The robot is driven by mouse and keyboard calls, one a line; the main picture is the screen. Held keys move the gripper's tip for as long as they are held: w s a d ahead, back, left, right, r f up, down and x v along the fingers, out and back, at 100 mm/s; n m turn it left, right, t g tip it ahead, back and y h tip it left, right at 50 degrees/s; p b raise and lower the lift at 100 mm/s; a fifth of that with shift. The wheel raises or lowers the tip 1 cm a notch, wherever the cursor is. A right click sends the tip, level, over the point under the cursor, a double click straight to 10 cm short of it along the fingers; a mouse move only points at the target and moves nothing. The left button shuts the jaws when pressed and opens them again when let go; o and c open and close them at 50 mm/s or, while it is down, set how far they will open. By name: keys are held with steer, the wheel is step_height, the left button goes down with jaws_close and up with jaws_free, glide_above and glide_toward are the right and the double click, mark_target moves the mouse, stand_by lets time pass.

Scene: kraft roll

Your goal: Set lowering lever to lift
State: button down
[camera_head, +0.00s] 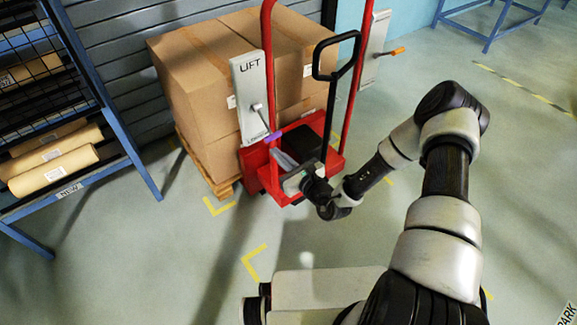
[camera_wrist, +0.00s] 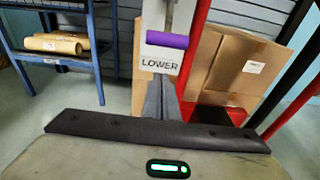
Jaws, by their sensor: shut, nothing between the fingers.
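The lowering lever (camera_head: 272,137) has a purple grip and hangs from a white plate (camera_head: 249,80) marked LIFT at its top. In the wrist view the purple grip (camera_wrist: 166,40) sits just above the word LOWER at the plate's bottom (camera_wrist: 160,63), so the lever points down. My gripper (camera_head: 279,158) is just below the grip in the head view. In the wrist view its dark fingers (camera_wrist: 161,92) are shut and empty, pointing toward the plate below the grip. I cannot tell whether they touch the plate.
The plate is on a red stacker frame (camera_head: 267,60) with a black handle (camera_head: 331,60). A second plate (camera_head: 373,50) with an orange-tipped lever stands right. Cardboard boxes (camera_head: 190,85) stand behind. A blue rack (camera_head: 100,85) with paper rolls is left. Floor in front is partly clear.

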mark_target(265, 122)
steer(key=shift+w+a+r, duration=0.15)
steer(key=shift+r, duration=1.75)
steer(key=shift+r, duration=0.1)
